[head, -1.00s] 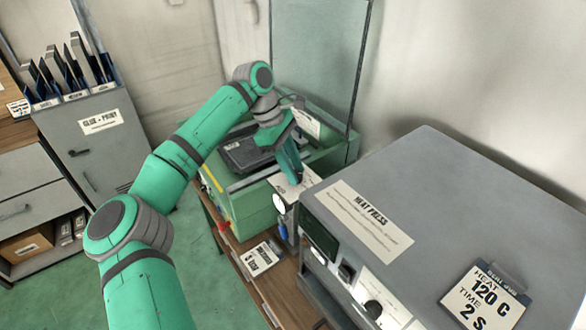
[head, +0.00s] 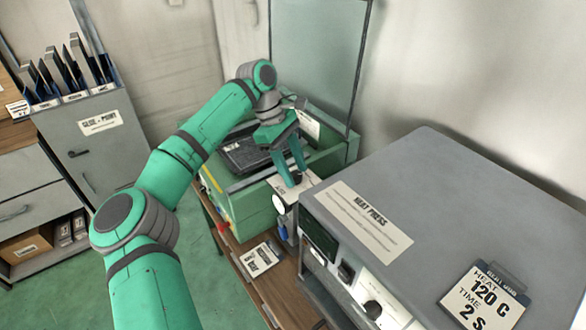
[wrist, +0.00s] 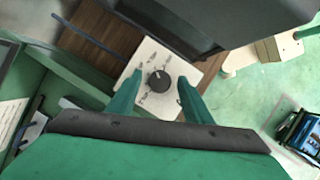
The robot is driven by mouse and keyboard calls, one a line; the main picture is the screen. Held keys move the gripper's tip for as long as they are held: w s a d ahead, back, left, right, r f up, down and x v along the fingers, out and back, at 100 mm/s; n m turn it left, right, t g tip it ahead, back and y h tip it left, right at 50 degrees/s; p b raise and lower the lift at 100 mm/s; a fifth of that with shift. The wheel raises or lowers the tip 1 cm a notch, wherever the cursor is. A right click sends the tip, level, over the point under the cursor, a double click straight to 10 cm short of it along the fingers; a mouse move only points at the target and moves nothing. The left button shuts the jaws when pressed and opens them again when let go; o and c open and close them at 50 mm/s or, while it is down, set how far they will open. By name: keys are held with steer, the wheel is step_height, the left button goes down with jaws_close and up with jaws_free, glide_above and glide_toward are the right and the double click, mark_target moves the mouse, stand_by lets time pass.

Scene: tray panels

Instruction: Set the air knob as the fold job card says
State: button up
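A dark round knob (wrist: 159,81) with a pale pointer mark sits on a white dial plate (wrist: 150,60) with printed labels around it. I cannot read the labels surely. In the head view the plate (head: 285,212) is on top of a narrow box between the green machine and the heat press. My gripper (head: 297,180) points down over the knob. In the wrist view its two green fingers (wrist: 159,80) are apart, one on each side of the knob, with gaps to it. A white card (head: 261,259) lies on the wooden table; its print is too small to read.
The grey heat press (head: 440,210) stands close on the right, with a card (head: 485,300) reading 120 C and 2 S. The green machine (head: 245,210) with a clear upright panel (head: 318,60) stands behind. A grey cabinet (head: 95,150) is at the left.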

steer(key=shift+a, duration=0.1)
steer(key=v, duration=1)
steer(key=shift+r, duration=0.4)
